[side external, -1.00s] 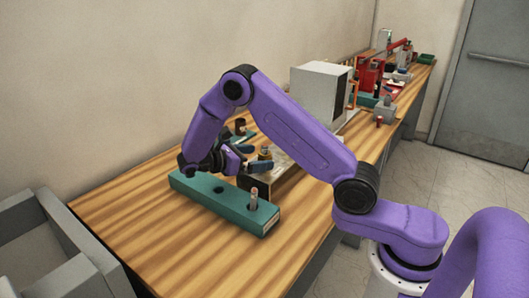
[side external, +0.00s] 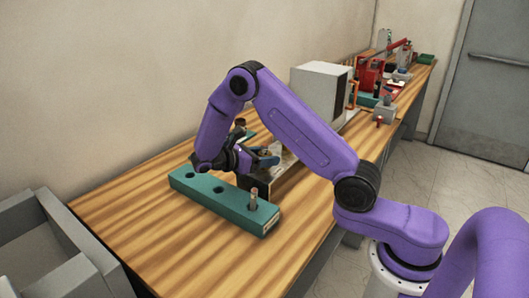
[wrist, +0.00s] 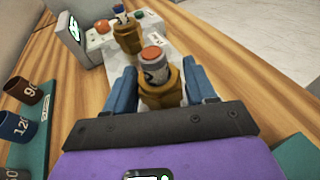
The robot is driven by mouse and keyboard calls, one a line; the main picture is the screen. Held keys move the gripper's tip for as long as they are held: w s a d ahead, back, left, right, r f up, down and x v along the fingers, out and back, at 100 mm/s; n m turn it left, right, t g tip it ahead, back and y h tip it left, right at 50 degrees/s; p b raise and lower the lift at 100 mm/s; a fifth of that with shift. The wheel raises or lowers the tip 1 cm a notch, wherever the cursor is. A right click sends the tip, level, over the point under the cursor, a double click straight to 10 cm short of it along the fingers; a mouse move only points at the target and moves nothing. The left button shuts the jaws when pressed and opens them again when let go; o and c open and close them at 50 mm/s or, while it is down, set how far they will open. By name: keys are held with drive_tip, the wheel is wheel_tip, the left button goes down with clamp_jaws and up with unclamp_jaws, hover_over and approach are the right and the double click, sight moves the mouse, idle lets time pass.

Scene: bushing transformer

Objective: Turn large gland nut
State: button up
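A brass nut (wrist: 165,91) with a grey cylinder and orange top rising through it stands between my fingers in the wrist view. A second brass fitting (wrist: 129,40) stands farther off on the same pale plate (wrist: 165,44). I cannot tell by size which is the large gland nut. My gripper (wrist: 162,88) is open, one blue finger on each side of the nearer nut. The right finger is close to the nut; contact is unclear. In the side view my gripper (side external: 268,157) is at the grey unit (side external: 268,176), and the nut is mostly hidden.
A teal block (side external: 225,205) with holes and an upright peg (side external: 254,199) lies in front of my gripper. A teal rack (wrist: 33,135) with numbered cups is at the left in the wrist view. A white box (side external: 318,92) stands behind.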

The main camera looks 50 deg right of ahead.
idle(0.3)
drive_tip(key=shift+n+t+h, duration=0.5)
drive_tip(key=shift+n+t, duration=0.6)
drive_tip(key=shift+t, duration=0.2)
drive_tip(key=n+t, duration=0.2)
drive_tip(key=t, duration=0.1)
drive_tip(key=shift+n+t, duration=0.3)
drive_tip(key=shift+n+t, duration=0.9)
drive_tip(key=shift+t, duration=0.3)
